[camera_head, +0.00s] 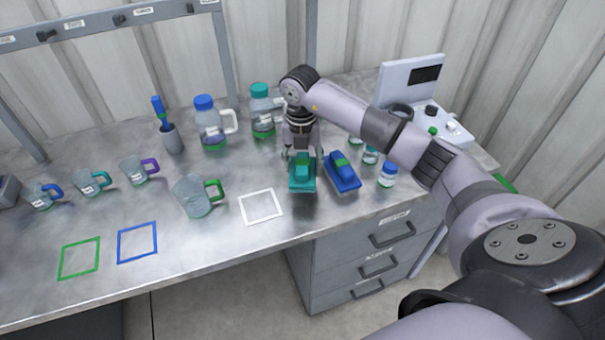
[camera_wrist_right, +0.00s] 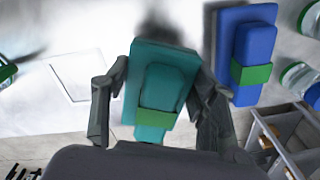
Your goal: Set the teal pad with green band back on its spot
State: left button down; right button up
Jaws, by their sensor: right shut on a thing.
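The teal pad with green band (camera_head: 301,180) is between the fingers of my right gripper (camera_head: 302,160), which is shut on it. In the right wrist view the pad (camera_wrist_right: 163,80) sits between both fingers (camera_wrist_right: 155,115), with its green band toward the camera. I cannot tell whether it touches the bench or hangs just above it. A blue pad with green band (camera_head: 342,172) lies just right of it; it also shows in the right wrist view (camera_wrist_right: 252,50). My left gripper is not in view.
A white outlined square (camera_head: 261,207) lies empty to the left. Green (camera_head: 79,258) and blue (camera_head: 137,242) outlined squares are farther left. A green-handled jug (camera_head: 194,196) stands near the white square. Small jars (camera_head: 388,174) stand right of the blue pad. The bench front edge is close.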

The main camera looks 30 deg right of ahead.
notch_tip(320, 180, down, 4)
jog(key=shift+f+p, duration=0.1)
jog(key=shift+p, duration=0.25)
jog(key=shift+f, duration=0.45)
jog(key=shift+f, duration=0.1)
jog(key=o, duration=1.5)
jog(key=shift+o, duration=0.2)
